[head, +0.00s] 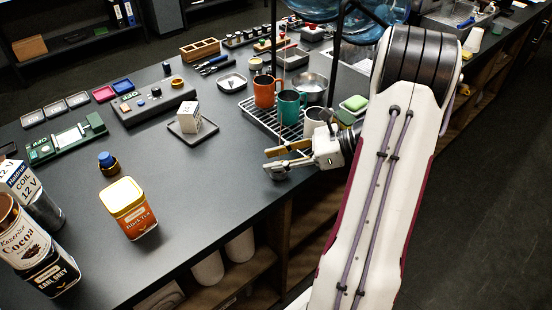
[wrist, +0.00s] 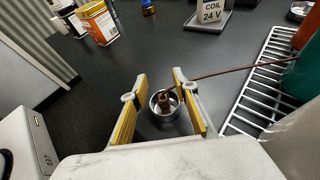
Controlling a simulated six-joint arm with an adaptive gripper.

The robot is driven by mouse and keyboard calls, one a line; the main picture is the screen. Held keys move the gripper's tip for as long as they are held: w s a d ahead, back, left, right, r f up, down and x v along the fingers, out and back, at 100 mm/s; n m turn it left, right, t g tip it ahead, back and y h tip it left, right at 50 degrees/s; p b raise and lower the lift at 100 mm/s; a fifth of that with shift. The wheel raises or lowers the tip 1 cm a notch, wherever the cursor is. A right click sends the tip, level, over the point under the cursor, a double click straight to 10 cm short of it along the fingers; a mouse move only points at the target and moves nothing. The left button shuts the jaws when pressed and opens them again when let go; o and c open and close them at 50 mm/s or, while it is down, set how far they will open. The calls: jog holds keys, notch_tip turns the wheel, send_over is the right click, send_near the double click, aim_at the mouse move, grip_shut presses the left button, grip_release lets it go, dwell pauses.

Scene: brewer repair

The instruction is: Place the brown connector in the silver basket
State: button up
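My gripper (wrist: 160,88) is open in the wrist view, with a yellow-padded finger on each side. Between and below the fingers is a small round silver basket (wrist: 153,110) near the counter's edge. The brown connector (wrist: 166,100) shows inside its rim, apart from both fingers; whether it rests on the bottom I cannot tell. A thin brown cable (wrist: 225,71) runs from near the connector to the right, past the right finger.
A wire rack (head: 262,117) with an orange mug (head: 264,94) and a teal mug (head: 288,106) stands close behind my gripper. A white coil box (head: 190,116) sits on a dark tray. A tea tin (head: 130,212) stands left. Dark counter between is clear.

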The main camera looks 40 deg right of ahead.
jog(key=shift+r, duration=3.5)
